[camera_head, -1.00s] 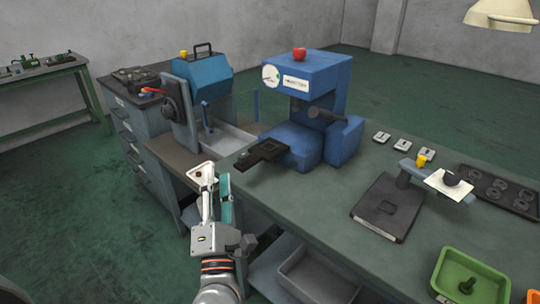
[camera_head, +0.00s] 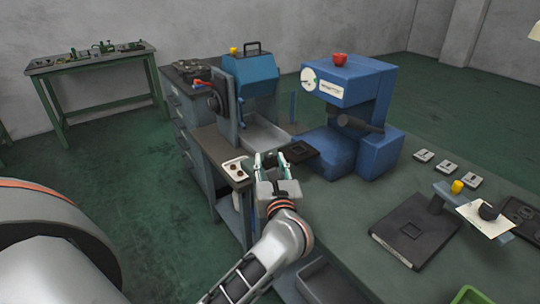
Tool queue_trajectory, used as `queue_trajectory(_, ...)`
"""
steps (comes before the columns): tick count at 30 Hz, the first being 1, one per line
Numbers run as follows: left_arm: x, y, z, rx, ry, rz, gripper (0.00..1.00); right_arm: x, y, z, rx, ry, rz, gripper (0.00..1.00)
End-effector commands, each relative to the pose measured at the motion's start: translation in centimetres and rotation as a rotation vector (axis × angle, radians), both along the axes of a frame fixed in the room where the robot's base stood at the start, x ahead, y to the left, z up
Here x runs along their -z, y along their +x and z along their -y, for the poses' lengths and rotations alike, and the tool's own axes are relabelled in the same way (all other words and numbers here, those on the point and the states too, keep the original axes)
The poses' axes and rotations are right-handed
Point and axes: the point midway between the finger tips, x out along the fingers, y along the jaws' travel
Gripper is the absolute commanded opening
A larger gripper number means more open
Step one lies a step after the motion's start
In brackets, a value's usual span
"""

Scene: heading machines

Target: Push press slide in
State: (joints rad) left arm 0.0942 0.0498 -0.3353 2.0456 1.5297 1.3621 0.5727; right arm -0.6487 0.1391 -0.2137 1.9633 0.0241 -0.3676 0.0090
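The blue press (camera_head: 350,115) with a red button on top (camera_head: 340,59) stands on the green bench. Its black slide (camera_head: 300,151), a flat plate with a square recess, sticks out of the press toward the left. My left gripper (camera_head: 271,159) is just left of the slide's outer end, with its fingers apart and nothing visible between them. I cannot tell whether a finger touches the slide. My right gripper is not in view.
A blue-hooded machine (camera_head: 250,76) stands behind on the left. A white plate with dark holes (camera_head: 236,169) lies left of my gripper. A black-plated stand (camera_head: 412,230) and several small grey blocks (camera_head: 447,167) are on the bench to the right.

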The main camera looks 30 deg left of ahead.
Motion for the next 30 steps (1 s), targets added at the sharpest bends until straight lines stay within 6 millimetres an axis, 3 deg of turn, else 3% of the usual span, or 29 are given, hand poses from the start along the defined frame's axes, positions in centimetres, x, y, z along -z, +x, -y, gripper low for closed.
queue_trajectory(7,-0.1,2.1,-1.7,0.0,0.003,0.001,0.34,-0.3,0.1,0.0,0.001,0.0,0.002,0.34)
queue_trajectory(17,0.0,2.3,-2.0,0.0,0.002,-0.001,0.34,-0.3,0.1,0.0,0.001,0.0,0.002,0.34)
queue_trajectory(21,0.0,2.3,-2.0,0.0,0.002,-0.001,0.0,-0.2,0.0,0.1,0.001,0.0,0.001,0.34)
queue_trajectory(30,0.1,3.4,-1.6,0.0,0.001,0.002,0.0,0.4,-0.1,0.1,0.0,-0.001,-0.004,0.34)
